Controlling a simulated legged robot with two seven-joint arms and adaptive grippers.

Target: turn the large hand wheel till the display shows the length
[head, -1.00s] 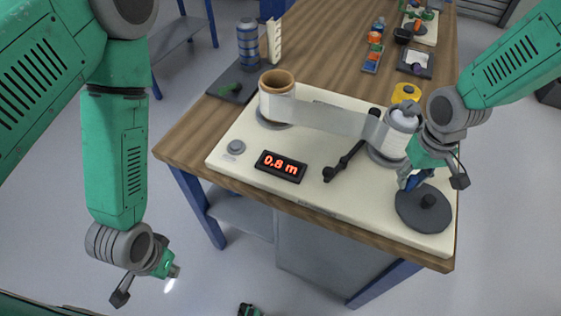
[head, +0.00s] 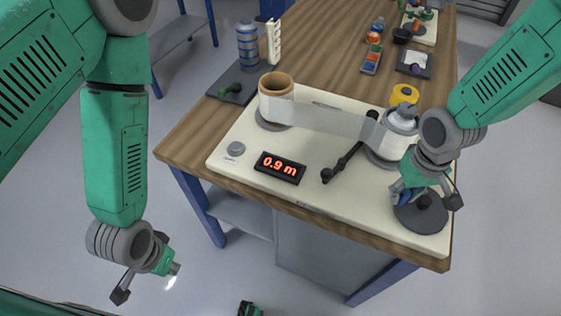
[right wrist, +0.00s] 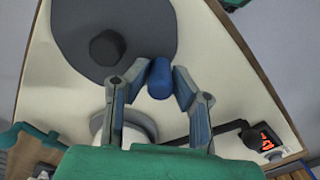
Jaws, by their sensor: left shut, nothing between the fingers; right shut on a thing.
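The large hand wheel (head: 424,218) is a dark grey disc with a black hub at the right front corner of the cream board. My right gripper (right wrist: 160,84) is shut on its blue handle (right wrist: 159,72), near the rim; the handle partly shows in the head view (head: 402,193). The display (head: 280,167) on the board's front reads 0.9 m in red. A clear film (head: 335,119) spans from a roll with a brown core (head: 276,80) to the right roller (head: 395,130). My left gripper (head: 150,280) is shut and empty, off the table at left.
A black lever (head: 345,160) lies between the display and the right roller. A round grey button (head: 236,149) is left of the display. A yellow ring (head: 404,94) stands behind the right roller. A dark mat (head: 232,82) with a green item lies at back left.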

